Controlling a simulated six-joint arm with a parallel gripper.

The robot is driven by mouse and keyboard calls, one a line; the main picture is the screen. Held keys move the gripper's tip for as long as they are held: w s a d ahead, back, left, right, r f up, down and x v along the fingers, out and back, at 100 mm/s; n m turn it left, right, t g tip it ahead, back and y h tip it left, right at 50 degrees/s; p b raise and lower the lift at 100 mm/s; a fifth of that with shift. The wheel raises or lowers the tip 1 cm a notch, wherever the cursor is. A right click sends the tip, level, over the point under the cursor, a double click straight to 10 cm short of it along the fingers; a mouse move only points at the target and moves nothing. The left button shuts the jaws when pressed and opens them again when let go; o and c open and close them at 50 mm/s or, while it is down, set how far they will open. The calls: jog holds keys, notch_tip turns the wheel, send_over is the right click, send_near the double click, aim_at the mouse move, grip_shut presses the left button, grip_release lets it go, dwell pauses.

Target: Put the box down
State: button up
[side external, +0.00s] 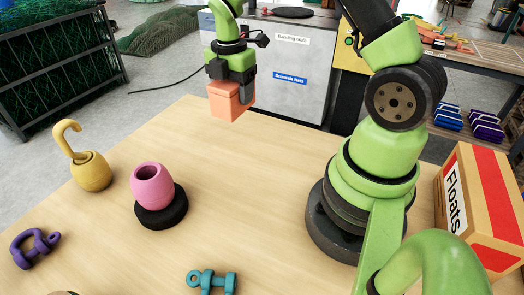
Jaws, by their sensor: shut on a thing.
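My gripper (231,84) is at the upper middle of the side external view, pointing down. It is shut on a small orange-pink box (228,105). The box is held in the air above the far edge of the wooden table (250,170), with its lower part against the table's far side in the picture. How high it is above the surface I cannot tell exactly. One finger shows on the right side of the box; the other side of the grip is partly hidden.
A pink pot (153,190) stands on a black disc (163,213). A yellow hooked weight (90,172), a purple shackle (34,246) and a teal shackle (212,281) lie left and front. A Floats carton (462,195) stands at the right. The table's middle is clear.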

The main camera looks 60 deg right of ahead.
jog(key=s, duration=0.7)
jog(key=shift+n, duration=0.3)
notch_tip(320, 180, down, 10)
jog(key=shift+s, duration=0.15)
jog(key=o, duration=1.1)
jog(key=shift+f, duration=0.1)
